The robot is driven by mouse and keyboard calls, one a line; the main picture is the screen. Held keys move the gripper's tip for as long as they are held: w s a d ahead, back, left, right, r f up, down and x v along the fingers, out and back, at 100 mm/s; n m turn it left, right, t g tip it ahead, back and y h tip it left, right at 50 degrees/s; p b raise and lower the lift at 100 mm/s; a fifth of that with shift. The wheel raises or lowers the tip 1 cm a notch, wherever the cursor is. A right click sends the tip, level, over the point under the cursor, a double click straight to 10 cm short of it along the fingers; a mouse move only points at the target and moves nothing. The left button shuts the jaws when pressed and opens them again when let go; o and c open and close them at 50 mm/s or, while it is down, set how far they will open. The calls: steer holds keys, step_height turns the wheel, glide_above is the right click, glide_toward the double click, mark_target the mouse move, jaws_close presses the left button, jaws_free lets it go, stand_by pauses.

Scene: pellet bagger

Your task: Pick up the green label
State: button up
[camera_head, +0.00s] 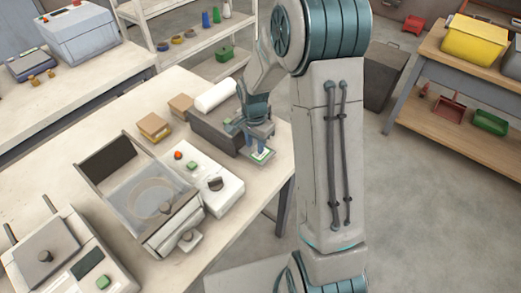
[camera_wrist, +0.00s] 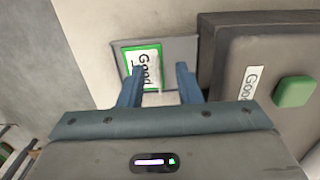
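The green label (camera_wrist: 150,55) is a white card with a green border and the word "Good", lying on a grey plate (camera_wrist: 179,48) in the wrist view. In the head view the label (camera_head: 263,155) shows small near the table's right edge. My gripper (camera_wrist: 160,70) is open, with its two fingers apart and pointing at the label. The left finger overlaps the label's lower left part in the picture; the right finger is beside it. In the head view my gripper (camera_head: 260,147) is just above the label. I cannot tell whether the fingers touch it.
A dark grey box (camera_wrist: 225,65) with a green button (camera_wrist: 294,91) and a white "Good" tag stands close on the right in the wrist view. A white roll (camera_head: 215,95) lies by that box. A control box (camera_head: 225,190) with a black knob stands nearer on the table.

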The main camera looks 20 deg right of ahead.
steer(key=shift+f, duration=0.15)
jaws_close()
